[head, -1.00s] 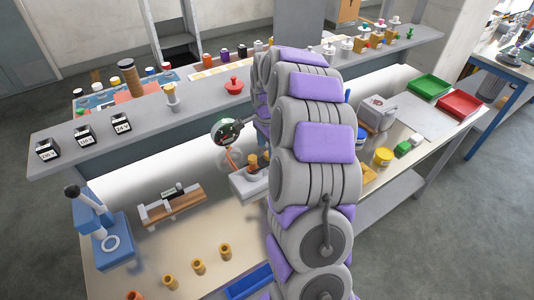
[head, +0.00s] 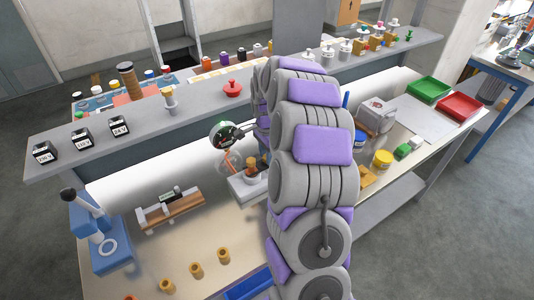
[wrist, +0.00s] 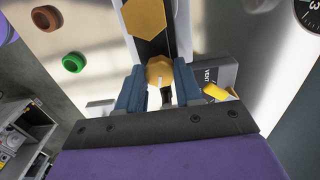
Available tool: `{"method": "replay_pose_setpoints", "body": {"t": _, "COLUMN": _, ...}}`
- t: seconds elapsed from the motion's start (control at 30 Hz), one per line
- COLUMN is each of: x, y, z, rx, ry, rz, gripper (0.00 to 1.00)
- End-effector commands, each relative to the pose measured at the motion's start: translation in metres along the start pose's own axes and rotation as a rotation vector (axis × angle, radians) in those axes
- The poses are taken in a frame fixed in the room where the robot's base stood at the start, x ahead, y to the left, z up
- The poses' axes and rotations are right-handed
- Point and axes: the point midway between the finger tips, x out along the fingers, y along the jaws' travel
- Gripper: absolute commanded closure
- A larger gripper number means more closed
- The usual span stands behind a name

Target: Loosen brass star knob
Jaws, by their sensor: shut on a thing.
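In the wrist view, a brass knob (wrist: 160,70) with a faceted edge and a small pale mark sits between the two blue-grey fingers of my gripper (wrist: 159,86). The fingers are shut on it from both sides. A larger brass hexagonal part (wrist: 145,18) lies beyond it on a dark strip. In the head view, a pale fixture (head: 242,189) with brass parts (head: 251,164) on top stands on the bench, left of my arm. My arm hides the gripper in the head view.
A grey block marked VENT (wrist: 208,76) with a yellow lever (wrist: 219,92) is close to the right finger. A round gauge (head: 226,135) stands behind the fixture. Several brass cylinders (head: 196,269) stand on the front bench. A blue press (head: 101,240) is at left.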

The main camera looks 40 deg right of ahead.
Motion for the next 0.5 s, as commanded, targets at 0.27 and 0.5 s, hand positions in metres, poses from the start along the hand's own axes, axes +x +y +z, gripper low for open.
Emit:
{"method": "replay_pose_setpoints", "body": {"t": 0.27, "x": -0.0007, "y": -0.0012, "z": -0.0016, "rx": -0.002, "ry": 0.004, "rz": -0.003, "gripper": 0.95}}
{"method": "replay_pose_setpoints", "body": {"t": 0.5, "x": -0.0019, "y": -0.0010, "z": -0.0016, "rx": -0.053, "ry": 0.004, "rz": -0.002, "gripper": 0.96}}
